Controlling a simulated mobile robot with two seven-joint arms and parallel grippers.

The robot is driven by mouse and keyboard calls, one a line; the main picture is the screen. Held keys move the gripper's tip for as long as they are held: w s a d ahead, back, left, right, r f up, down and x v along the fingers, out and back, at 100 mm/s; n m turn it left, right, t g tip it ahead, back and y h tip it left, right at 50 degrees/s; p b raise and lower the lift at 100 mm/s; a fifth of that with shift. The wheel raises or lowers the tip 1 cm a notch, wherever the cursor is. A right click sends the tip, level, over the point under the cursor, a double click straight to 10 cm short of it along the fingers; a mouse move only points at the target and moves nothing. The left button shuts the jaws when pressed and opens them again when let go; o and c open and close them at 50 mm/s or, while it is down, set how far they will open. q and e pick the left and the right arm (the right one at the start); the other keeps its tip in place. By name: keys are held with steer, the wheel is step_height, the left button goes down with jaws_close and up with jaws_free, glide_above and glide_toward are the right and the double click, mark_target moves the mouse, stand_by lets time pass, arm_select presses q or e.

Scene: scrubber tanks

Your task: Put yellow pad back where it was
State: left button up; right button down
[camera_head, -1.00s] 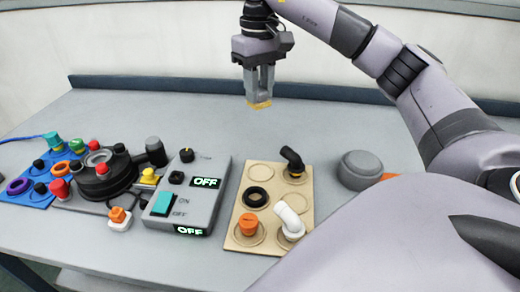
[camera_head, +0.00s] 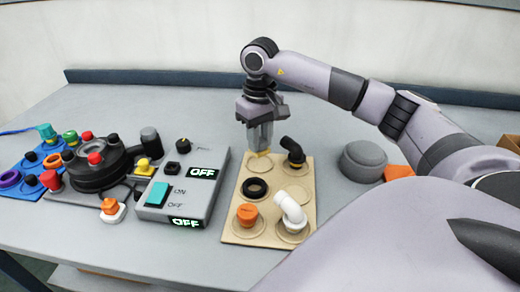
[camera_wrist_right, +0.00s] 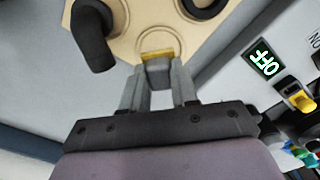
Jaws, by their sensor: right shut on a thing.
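My right gripper (camera_head: 260,146) points down over the far left corner of the beige board (camera_head: 229,236). It is shut on the yellow pad (camera_head: 262,153), which shows as a thin yellow edge at the fingertips. In the right wrist view the yellow pad (camera_wrist_right: 157,54) sits at the tips of the right gripper (camera_wrist_right: 158,80), beside an outlined circle on the board (camera_wrist_right: 130,45). I cannot tell whether the pad touches the board. My left gripper is not in view.
The board also holds a black elbow (camera_head: 294,152), a black ring (camera_head: 255,188), an orange knob (camera_head: 247,215) and a white elbow (camera_head: 290,209). A grey switch box (camera_head: 187,190) stands left. A grey round lid (camera_head: 363,161) lies right. The table's back is clear.

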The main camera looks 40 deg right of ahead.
mark_target(260, 151)
steer(key=shift+f, duration=1.75)
steer(key=shift+f, duration=0.2)
steer(key=c, duration=0.9)
jaws_free()
steer(key=shift+o, duration=0.2)
steer(key=shift+r, duration=0.1)
step_height(260, 151, up, 12)
steer(key=shift+r, duration=0.15)
